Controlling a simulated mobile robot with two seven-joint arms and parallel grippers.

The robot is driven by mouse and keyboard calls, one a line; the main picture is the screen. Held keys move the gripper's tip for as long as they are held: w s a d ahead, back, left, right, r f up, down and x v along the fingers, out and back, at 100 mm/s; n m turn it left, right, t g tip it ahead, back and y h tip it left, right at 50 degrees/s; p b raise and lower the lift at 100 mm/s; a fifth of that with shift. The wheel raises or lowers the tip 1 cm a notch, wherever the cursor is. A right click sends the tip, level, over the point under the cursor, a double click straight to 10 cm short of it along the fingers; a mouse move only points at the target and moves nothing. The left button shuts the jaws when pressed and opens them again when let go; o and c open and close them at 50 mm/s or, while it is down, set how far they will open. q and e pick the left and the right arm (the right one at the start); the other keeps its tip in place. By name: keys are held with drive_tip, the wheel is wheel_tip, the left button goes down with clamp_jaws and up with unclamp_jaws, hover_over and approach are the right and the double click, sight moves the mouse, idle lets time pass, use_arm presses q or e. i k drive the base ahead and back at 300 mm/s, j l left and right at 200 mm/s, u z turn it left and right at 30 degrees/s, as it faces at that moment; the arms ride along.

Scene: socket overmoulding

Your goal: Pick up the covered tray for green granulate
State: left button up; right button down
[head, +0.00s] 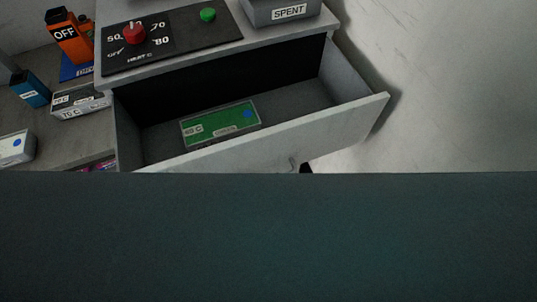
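A tray with a green top (213,126) lies in the open drawer (352,118), left of the drawer's middle. It has a pale rim, a white label with small lettering on its left and a blue dot on its right. The lettering is too small to read fully. The drawer's front panel stands between me and the tray and hides a little of its near side. Neither of my grippers is in the head view.
A dark, flat surface (270,240) blocks the lower part of the view. Above the drawer is a panel with a red knob (133,33) and green button (208,15). A grey "SPENT" box (284,10) stands beside it. Labelled containers (79,102) stand at left.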

sight(210, 129)
drive_tip(key=j+z, duration=0.2)
drive_tip(key=z, duration=0.15)
drive_tip(key=j+z, duration=0.15)
drive_tip(key=z, duration=0.2)
drive_tip(key=k+j+z, duration=0.15)
drive_tip(key=z, duration=0.2)
drive_tip(key=k+j+z, duration=0.45)
drive_tip(key=j, duration=0.25)
drive_tip(key=k+j+z, duration=0.15)
drive_tip(key=k+j, duration=1)
drive_tip(key=k, duration=0.1)
